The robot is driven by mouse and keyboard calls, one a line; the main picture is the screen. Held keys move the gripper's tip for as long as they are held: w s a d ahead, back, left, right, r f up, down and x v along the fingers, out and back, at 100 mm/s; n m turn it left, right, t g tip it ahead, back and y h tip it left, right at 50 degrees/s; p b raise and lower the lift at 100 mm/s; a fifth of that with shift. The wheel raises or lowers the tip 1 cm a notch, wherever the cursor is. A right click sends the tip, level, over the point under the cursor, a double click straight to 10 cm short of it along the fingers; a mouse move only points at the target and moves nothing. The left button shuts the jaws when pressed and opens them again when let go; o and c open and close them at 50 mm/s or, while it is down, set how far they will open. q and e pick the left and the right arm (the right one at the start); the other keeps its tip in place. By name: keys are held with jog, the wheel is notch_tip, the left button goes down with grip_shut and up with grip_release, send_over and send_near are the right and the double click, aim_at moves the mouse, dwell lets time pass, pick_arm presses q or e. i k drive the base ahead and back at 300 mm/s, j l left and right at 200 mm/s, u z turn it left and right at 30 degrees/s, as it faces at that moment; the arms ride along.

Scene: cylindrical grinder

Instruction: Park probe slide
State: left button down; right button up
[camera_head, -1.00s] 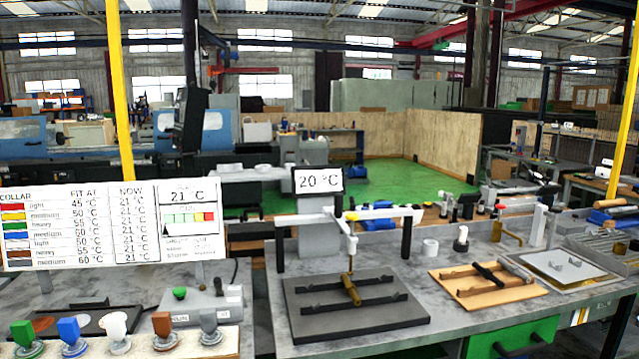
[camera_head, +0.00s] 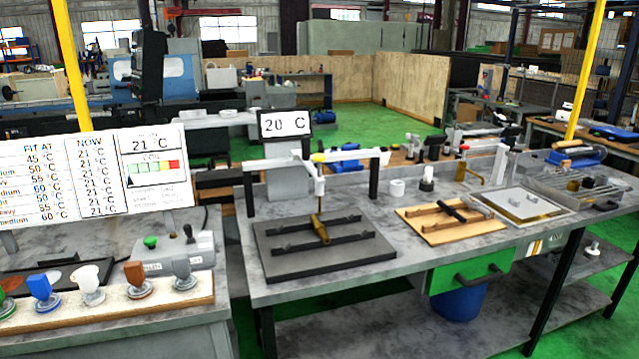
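I cannot tell whether the tip touches. Neither of my grippers shows in the view.
A "20 C" display (camera_head: 285,124) stands behind the rail. A wooden board (camera_head: 478,228) with black holders and a white-topped tray (camera_head: 525,204) lie to the right. A green drawer (camera_head: 468,272) fronts the table.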

aim_at(304, 154)
jog(key=i+j+z, duration=0.4)
jog(key=i+j, duration=0.4)
